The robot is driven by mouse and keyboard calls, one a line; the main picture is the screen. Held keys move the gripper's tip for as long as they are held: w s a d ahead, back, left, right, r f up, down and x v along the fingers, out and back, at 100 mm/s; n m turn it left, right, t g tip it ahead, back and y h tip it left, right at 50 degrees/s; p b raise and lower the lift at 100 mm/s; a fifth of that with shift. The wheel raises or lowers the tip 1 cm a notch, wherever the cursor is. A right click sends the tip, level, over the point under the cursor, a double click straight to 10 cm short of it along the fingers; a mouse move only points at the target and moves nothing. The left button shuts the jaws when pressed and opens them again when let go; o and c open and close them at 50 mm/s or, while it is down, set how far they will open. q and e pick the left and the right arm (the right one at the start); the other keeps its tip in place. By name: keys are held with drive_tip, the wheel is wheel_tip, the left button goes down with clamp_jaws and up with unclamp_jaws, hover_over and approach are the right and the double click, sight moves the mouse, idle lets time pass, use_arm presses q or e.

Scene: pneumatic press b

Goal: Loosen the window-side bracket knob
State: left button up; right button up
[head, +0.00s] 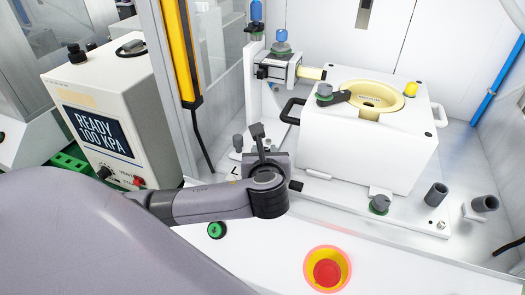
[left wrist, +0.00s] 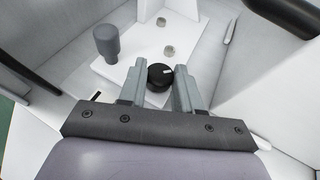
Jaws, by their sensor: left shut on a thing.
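My left gripper (left wrist: 160,67) has its two grey fingers on either side of a black round knob (left wrist: 160,77) with a white pointer line, and is shut on it. The knob stands on a white plate (left wrist: 133,75). Whether this is the window-side bracket knob I cannot tell for sure from its look. In the head view my left gripper (head: 261,152) reaches the low fittings left of the white press block (head: 360,150), and the black knob is hard to make out there. My right gripper is in neither view.
A grey post-like knob (left wrist: 107,42) stands left of the fingers. The press block's black side handle (head: 291,111) is close to my gripper. A control box (head: 100,110) reads READY 100 KPA. A red emergency button (head: 327,272) and a green button (head: 216,230) are in front.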

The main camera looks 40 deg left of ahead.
use_arm(q)
drive_tip(key=shift+w+d+f+n+g+y, duration=0.1)
drive_tip(key=shift+d+n+g+y, duration=0.05)
drive_tip(key=shift+n+g+y, duration=0.85)
drive_tip(key=shift+w+d+n+g+y, duration=0.1)
drive_tip(key=shift+n+g+y, duration=0.6)
drive_tip(key=shift+n+g, duration=0.45)
drive_tip(key=shift+n, duration=0.25)
drive_tip(key=o, duration=1)
drive_tip(key=shift+a, duration=0.1)
drive_tip(key=shift+o, duration=0.2)
drive_tip(key=shift+v, duration=3.6)
drive_tip(key=shift+f, duration=0.1)
